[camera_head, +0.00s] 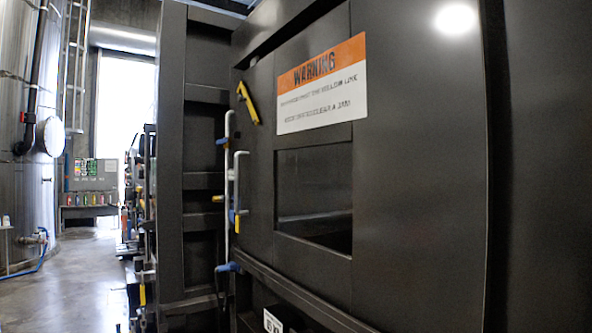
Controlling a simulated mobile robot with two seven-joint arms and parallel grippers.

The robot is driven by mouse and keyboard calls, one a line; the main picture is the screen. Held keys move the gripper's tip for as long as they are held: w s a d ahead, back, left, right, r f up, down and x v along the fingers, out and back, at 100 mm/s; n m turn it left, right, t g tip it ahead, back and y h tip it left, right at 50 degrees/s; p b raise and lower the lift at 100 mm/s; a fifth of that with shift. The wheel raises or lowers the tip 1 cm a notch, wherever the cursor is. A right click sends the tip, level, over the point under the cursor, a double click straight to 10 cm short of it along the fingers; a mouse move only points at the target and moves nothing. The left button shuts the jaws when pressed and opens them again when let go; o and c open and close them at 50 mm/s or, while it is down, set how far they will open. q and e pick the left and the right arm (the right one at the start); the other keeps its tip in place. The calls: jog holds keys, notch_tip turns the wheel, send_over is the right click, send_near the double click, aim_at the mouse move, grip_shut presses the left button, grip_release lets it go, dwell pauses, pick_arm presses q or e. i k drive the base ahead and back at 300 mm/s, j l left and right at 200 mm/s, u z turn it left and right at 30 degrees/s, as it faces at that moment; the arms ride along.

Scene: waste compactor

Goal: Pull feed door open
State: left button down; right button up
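The feed door appears to be the large dark panel (418,190) that fills the middle and right of the head view. It carries an orange and white warning sign (322,85) and a dark rectangular window or opening (315,195); I cannot tell which. The panel looks shut, but its edges are hard to make out. A yellow latch handle (248,103) sits tilted near its upper left. Pale upright bars (237,185) with blue and yellow parts stand at its left edge. Neither of my grippers is in view.
A dark ribbed frame (200,170) stands left of the panel. A ledge (290,290) runs below it. Open concrete floor (75,285) lies at the left, beside a large metal tank (25,120). A grey control box (92,175) stands farther back.

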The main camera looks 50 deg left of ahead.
aim_at(418, 72)
jog(key=u, duration=1.45)
